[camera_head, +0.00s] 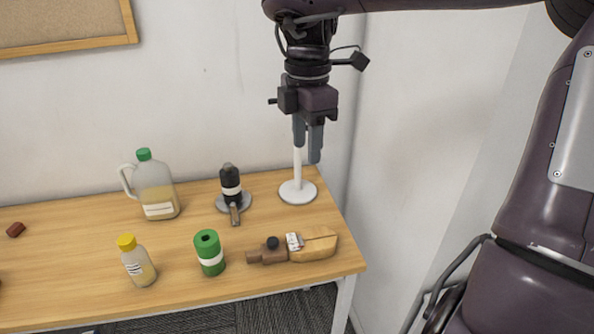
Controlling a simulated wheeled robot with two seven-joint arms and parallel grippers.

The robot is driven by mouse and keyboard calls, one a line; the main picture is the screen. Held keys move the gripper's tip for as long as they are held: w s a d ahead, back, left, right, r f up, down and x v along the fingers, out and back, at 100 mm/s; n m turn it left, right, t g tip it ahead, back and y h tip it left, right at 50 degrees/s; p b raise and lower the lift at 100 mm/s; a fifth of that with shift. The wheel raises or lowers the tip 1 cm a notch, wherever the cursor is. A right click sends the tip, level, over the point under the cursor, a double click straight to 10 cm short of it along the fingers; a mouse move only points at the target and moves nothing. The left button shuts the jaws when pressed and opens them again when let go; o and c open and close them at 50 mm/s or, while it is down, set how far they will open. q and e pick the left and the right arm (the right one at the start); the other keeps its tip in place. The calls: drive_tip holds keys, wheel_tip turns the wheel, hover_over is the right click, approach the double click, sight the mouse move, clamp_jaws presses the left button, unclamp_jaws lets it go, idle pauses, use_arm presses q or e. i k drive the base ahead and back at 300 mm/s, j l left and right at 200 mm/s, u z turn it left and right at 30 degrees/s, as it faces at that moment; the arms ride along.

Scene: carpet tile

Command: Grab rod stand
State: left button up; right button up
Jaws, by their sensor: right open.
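The rod stand (297,191) is white, with a round flat base and a thin upright rod. It stands upright near the back right corner of the table. My right gripper (308,158) points down above the stand, with its grey fingers in front of the upper rod. The fingers hide the rod's top, and I cannot tell whether the rod lies between them or behind them. The gripper is open. My left gripper is not in view.
Walls stand behind and to the right.

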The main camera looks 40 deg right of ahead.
sight(297, 191)
drive_tip(key=i+l, duration=0.85)
drive_tip(key=l, duration=0.25)
